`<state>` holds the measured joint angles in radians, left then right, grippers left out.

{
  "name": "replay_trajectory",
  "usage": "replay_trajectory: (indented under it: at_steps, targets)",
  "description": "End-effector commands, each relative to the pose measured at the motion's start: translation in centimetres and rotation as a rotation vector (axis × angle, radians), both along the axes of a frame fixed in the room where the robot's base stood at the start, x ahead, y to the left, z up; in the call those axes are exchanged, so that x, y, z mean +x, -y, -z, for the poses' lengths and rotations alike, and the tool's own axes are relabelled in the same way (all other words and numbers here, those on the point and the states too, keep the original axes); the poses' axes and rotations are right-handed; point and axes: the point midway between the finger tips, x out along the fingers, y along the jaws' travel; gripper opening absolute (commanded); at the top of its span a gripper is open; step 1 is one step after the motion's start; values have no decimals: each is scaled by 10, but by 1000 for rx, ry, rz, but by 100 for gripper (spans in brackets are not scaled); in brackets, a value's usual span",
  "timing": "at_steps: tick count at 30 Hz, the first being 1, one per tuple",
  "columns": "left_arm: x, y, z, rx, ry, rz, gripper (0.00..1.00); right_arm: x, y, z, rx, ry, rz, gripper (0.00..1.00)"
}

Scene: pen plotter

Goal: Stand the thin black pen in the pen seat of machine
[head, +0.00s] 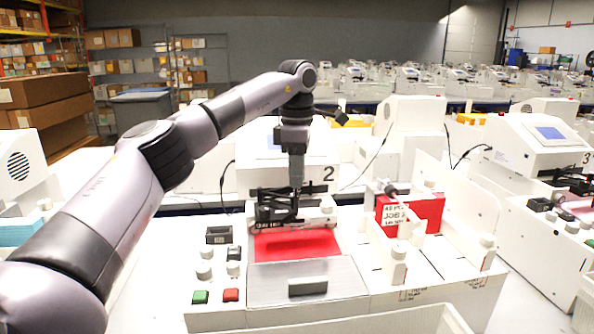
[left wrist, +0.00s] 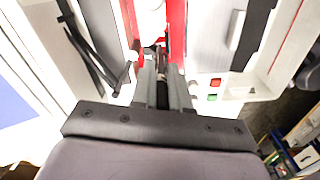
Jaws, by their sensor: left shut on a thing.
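The white plotter machine (head: 215,275) marked 2 stands in the middle of the head view, with a red sheet (head: 298,244) on its bed. My left gripper (head: 295,208) points down at the black and white carriage area behind the sheet. In the left wrist view my left gripper (left wrist: 162,75) is shut on a narrow dark thing, the thin black pen (left wrist: 162,94), of which little shows between the fingers. The pen's tip and the pen seat are hidden by the gripper; I cannot tell whether they touch. My right gripper is out of view.
A grey plate with a black handle (head: 308,286) lies in front of the sheet. Green (head: 200,297) and red (head: 231,295) buttons and several knobs are to the left. A red block with lettering (head: 420,212) and upright white panels stand right. Another machine (head: 537,145) marked 3 is beyond.

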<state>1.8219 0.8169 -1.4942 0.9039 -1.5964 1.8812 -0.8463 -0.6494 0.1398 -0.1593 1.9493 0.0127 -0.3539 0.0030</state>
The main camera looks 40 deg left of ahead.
Motion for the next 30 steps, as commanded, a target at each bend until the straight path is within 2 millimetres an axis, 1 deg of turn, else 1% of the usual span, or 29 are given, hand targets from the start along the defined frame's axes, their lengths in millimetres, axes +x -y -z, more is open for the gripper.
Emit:
replay_trajectory:
  at_steps: [30]
  targets:
    - [0,0,26,0,0,1,0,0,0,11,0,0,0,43]
